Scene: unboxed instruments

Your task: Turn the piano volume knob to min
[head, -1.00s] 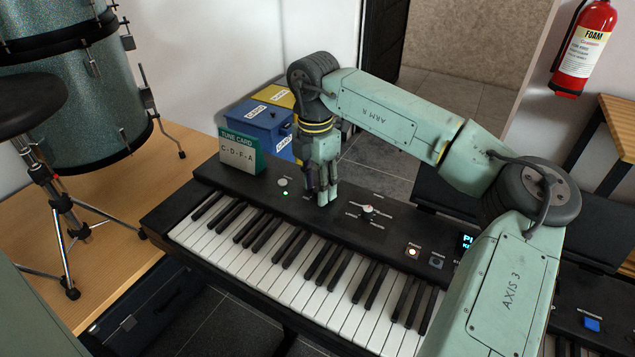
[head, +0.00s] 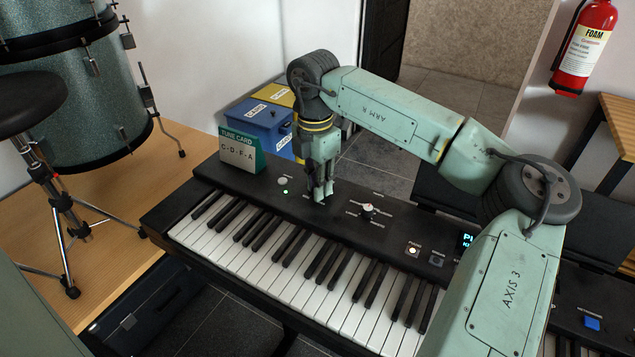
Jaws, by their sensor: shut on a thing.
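The black piano (head: 232,186) stands in the middle with its white and black keys toward the front. My gripper (head: 319,198) points down at the piano's top panel and is shut on the volume knob. The knob is hidden by my fingers, so its pointer cannot be read. To the right of my gripper is another knob (head: 367,210) with a pale cap and labels around it. To the left is a round pale button (head: 282,181) with a small lit green light below it.
A tune card (head: 239,153) reading C-D-F-A stands at the panel's back left. Blue and yellow boxes (head: 256,121) stand behind. A lit button (head: 412,250), a dark button (head: 436,261) and a display (head: 466,240) are at the panel's right.

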